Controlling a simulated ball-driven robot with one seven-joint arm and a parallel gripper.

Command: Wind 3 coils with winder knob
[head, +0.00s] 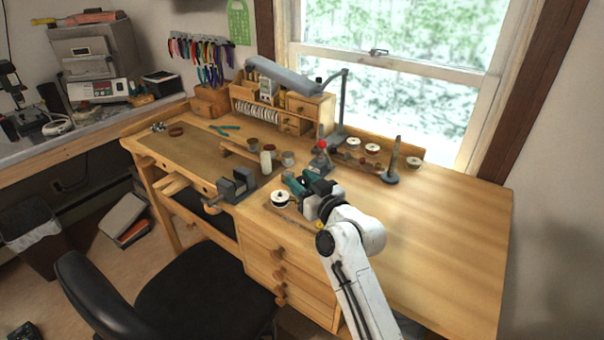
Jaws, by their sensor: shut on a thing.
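My gripper (308,191) is over the front middle of the wooden bench, reaching in from the lower right. It is shut at a small winder (293,184) with a teal-green part, beside its dark fingers. The winder knob is hidden by the gripper and is the only thing I make out for it to be shut on. A spool (280,198) with a white top and dark rim sits just left of the gripper. The turns of wire on it are too small to tell.
A grey bench vise (238,186) stands left of the gripper. Several spools (372,148) and a grey upright post (391,160) are behind to the right. The right side of the bench (440,235) is clear.

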